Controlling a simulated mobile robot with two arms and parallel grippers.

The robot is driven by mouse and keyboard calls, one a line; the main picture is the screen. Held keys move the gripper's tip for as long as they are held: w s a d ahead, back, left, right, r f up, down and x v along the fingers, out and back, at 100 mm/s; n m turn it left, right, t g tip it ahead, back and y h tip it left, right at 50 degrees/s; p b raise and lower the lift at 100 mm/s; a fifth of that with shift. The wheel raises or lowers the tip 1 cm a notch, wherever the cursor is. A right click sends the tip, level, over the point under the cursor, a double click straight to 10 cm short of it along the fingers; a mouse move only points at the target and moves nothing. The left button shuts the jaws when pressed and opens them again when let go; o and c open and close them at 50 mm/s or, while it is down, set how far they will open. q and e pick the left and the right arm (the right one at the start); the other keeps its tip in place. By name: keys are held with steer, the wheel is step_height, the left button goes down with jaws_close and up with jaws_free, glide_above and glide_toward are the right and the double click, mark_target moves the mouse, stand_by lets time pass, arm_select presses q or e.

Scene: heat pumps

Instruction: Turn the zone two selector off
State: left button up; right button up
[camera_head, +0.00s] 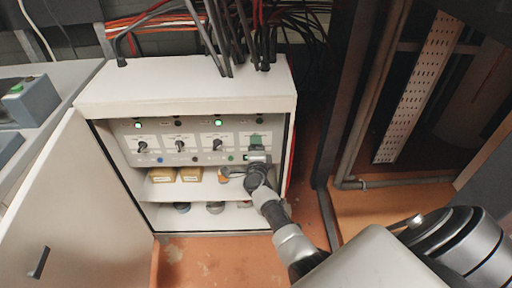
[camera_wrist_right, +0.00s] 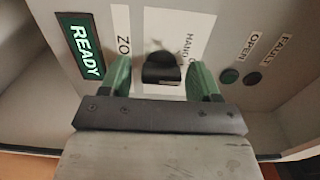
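A grey control panel (camera_head: 160,130) inside the open cabinet carries a row of selectors with black knobs. My right gripper (camera_head: 256,143) is at the rightmost selector and covers most of it. In the right wrist view, a black selector knob (camera_wrist_right: 162,68) sits between the two green fingers of my right gripper (camera_wrist_right: 162,76). The fingers are apart, with a gap showing on each side of the knob. The label beside it (camera_wrist_right: 122,45) starts with "ZO"; its number is hidden. I cannot read the zone labels in the head view. My left gripper is not in view.
The cabinet door (camera_head: 75,210) stands open at the left. A lit READY sign (camera_wrist_right: 84,48) and small OPEN and FAULT indicators flank the knob. A shelf below the panel holds small boxes (camera_head: 190,174). Cables (camera_head: 225,35) hang over the cabinet top.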

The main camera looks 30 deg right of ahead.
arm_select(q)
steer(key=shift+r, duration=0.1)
arm_select(e)
steer(key=shift+o, duration=0.3)
steer(key=shift+r, duration=0.1)
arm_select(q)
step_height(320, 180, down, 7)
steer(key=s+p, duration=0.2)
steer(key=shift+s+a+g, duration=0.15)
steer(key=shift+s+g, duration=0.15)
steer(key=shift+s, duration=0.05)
arm_select(e)
steer(key=v, duration=1)
steer(key=shift+s+a, duration=0.25)
steer(key=shift+s, duration=0.05)
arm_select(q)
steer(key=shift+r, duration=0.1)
arm_select(e)
steer(key=shift+a, duration=0.1)
